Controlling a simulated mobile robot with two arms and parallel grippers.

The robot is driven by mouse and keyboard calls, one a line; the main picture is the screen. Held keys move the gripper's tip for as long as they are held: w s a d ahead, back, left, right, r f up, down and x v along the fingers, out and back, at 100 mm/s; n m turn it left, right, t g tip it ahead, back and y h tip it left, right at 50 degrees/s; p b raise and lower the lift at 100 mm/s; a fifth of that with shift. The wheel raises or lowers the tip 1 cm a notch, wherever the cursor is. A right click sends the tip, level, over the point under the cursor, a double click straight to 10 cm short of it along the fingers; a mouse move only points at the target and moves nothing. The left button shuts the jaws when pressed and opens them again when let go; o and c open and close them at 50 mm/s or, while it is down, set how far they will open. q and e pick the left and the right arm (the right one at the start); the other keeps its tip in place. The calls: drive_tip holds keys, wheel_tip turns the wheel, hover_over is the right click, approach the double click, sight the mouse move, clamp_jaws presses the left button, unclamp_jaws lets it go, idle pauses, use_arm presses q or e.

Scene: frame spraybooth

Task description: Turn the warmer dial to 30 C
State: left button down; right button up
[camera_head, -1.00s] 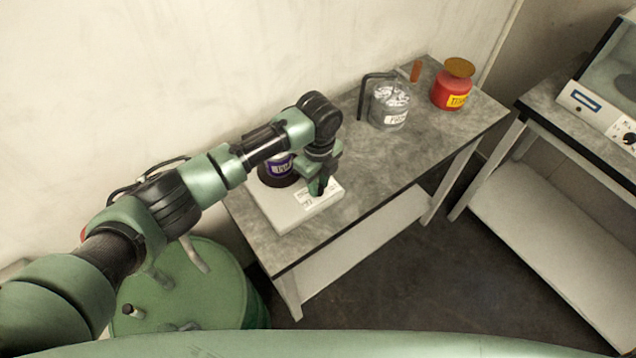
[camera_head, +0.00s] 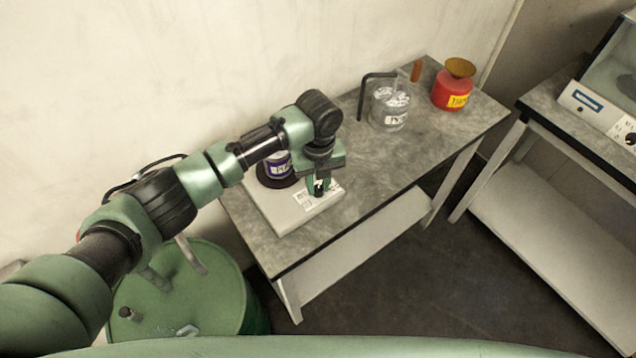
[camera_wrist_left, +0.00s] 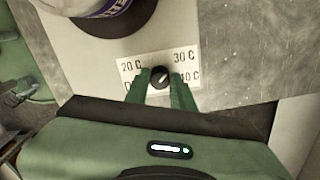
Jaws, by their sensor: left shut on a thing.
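The warmer (camera_head: 283,216) is a pale flat box on the grey table, with a white label plate on its front part. In the left wrist view its black round dial (camera_wrist_left: 160,76) sits on the plate (camera_wrist_left: 160,60), with "20 C" at upper left, "30 C" at upper right and "40 C" at lower right. The dial's white mark slants up and right, roughly towards 30 C; its exact setting is hard to tell. My left gripper (camera_head: 320,188), also in the left wrist view (camera_wrist_left: 160,88), is shut on the dial, one finger on each side. My right gripper is not in view.
A purple-labelled can (camera_head: 278,166) stands on the warmer's dark round plate behind my gripper. A glass container (camera_head: 388,108) and a red can (camera_head: 453,88) stand further right on the table (camera_head: 420,140). A green drum (camera_head: 180,300) stands at lower left.

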sight(319, 188)
use_arm(q)
drive_tip(key=shift+s+f, duration=0.1)
drive_tip(key=c, duration=1.2)
unclamp_jaws()
drive_tip(key=shift+r, duration=0.4)
wheel_tip(319, 188, up, 7)
drive_tip(key=shift+r+b, duration=0.1)
drive_tip(key=shift+b, duration=0.9)
